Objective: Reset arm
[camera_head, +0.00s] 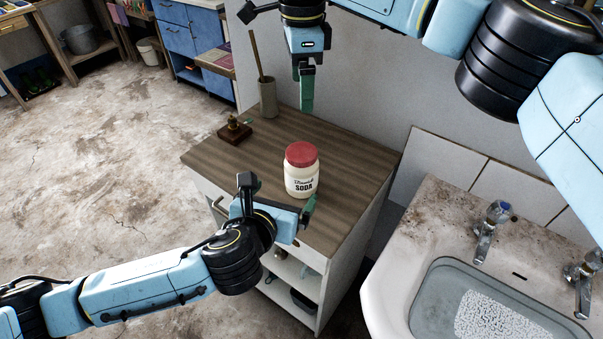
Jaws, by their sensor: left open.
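My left gripper (278,200) comes in from the left at the front edge of the wooden cabinet top. Its two fingers stand apart with nothing between them. A white jar with a red lid, labelled soda (301,178), stands upright on the cabinet top just beyond the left gripper. My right gripper (306,96) hangs down from the top, near the wall above the back of the cabinet. Its green fingers overlap in this view, so I cannot tell how far apart they are; I see no object at them.
The wooden cabinet top (345,160) also bears a grey cylinder holding a stick (268,98) and a small brass item on a dark wooden base (234,131). The floor at left (90,180) is clear.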

